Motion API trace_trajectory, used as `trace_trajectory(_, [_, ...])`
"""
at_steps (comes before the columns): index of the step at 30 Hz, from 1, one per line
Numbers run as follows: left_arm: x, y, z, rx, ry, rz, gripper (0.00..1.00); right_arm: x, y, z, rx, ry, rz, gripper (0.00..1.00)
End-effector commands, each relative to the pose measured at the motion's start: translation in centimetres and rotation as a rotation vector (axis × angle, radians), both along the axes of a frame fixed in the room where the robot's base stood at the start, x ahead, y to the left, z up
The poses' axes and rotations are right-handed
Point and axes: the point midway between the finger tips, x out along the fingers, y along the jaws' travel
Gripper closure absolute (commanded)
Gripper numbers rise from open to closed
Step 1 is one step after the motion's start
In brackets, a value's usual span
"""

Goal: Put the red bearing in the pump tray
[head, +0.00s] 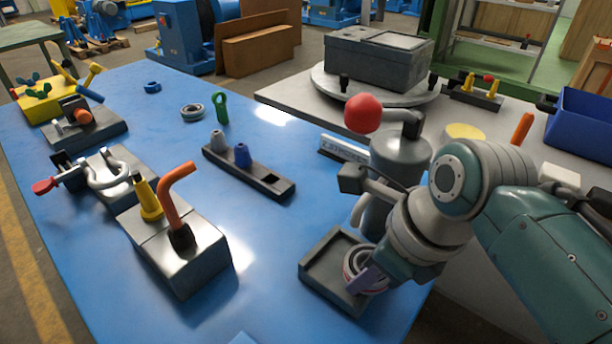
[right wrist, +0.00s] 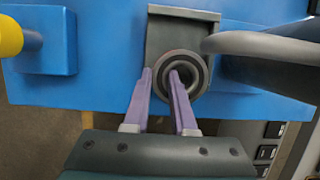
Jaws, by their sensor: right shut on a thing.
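The red bearing (head: 352,262), a grey ring with a reddish band, is at the right part of the dark square pump tray (head: 316,278). My right gripper (head: 366,281) is shut on its ring wall. In the right wrist view, one purple finger is in the bore of the bearing (right wrist: 193,62) and the other is outside its left side; the tray (right wrist: 159,28) lies beneath. Whether the bearing touches the tray floor is unclear. The gripper partly hides the bearing and the tray's right side. My left gripper is not in view.
The grey pump (head: 398,160) with a red-knobbed lever (head: 363,113) stands just behind the tray. Another bearing (head: 192,112) lies farther back, near a green ring tool (head: 221,108). A block with an orange bent handle (head: 178,255) stands left. The blue table between is clear.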

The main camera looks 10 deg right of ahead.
Motion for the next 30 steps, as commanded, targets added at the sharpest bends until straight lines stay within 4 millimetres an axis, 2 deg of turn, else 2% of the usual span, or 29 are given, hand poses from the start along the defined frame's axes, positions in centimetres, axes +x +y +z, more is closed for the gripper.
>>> trace_trajectory(6, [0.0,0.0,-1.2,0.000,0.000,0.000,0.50,3.3,2.2,-0.1,-0.001,-0.006,0.003,1.00])
trace_trajectory(9, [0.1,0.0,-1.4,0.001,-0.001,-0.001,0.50,2.9,2.0,-1.4,-0.001,-0.002,0.002,1.00])
trace_trajectory(20, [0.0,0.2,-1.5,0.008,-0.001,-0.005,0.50,2.9,2.0,-1.7,0.001,-0.003,0.001,1.00])
trace_trajectory(21, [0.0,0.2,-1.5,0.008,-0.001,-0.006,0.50,2.8,2.0,-1.8,0.001,-0.002,0.001,0.75])
trace_trajectory(28, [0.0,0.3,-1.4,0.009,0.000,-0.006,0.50,2.8,2.0,-1.7,0.001,-0.002,0.001,0.49])
trace_trajectory(30, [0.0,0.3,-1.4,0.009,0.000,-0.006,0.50,2.8,2.0,-1.7,0.000,-0.001,0.001,0.46])
